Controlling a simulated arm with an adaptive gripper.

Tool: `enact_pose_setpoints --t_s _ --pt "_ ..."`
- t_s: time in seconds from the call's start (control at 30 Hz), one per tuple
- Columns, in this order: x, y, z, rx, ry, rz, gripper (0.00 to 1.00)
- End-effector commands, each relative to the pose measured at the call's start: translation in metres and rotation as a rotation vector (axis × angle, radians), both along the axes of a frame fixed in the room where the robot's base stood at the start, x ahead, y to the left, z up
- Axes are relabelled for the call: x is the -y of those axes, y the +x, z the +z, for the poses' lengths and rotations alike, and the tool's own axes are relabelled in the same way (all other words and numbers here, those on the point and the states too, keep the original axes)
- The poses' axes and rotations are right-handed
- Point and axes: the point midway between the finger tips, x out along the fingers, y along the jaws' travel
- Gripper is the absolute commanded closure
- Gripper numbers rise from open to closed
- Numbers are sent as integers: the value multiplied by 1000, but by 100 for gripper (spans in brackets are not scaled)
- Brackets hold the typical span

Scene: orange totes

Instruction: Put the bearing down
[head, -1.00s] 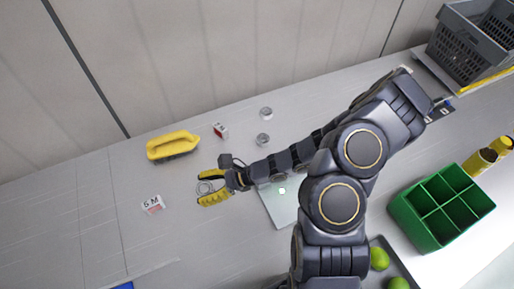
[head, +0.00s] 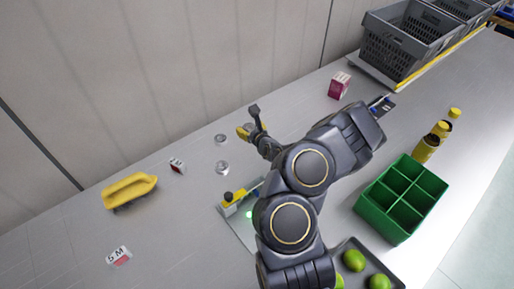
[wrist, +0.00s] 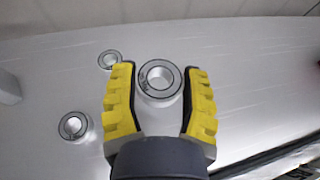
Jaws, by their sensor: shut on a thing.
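My gripper (wrist: 160,98) has yellow ribbed fingers and is shut on a silver ring-shaped bearing (wrist: 160,93), held between the fingertips in the wrist view. In the head view my gripper (head: 245,131) is past the middle of the table, toward the wall; the held bearing cannot be made out there. Two similar bearings stand on the table to its left: the farther one (head: 221,138) and the nearer one (head: 222,167). In the wrist view they are also left of my gripper, one higher (wrist: 110,53) and one lower (wrist: 73,115).
A yellow-handled brush (head: 130,189) and small marked blocks (head: 178,166) (head: 119,257) lie left. A yellow-and-grey item (head: 238,201) is beside my arm. A green divided box (head: 402,220), yellow bottles (head: 427,150), a pink box (head: 339,86) and grey crates (head: 400,50) are right.

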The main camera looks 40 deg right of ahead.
Motion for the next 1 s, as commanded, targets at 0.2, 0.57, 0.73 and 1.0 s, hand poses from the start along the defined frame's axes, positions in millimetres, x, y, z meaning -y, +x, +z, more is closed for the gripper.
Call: enact_pose_setpoints --t_s 0.2,0.57,0.73,1.0 --pt "22 -9 -16 -7 1 -87 85" --pt "23 -9 -51 -4 0 -88 85" --pt "22 -9 -73 -8 0 -84 85" --pt "23 -8 -84 2 1 -88 85"
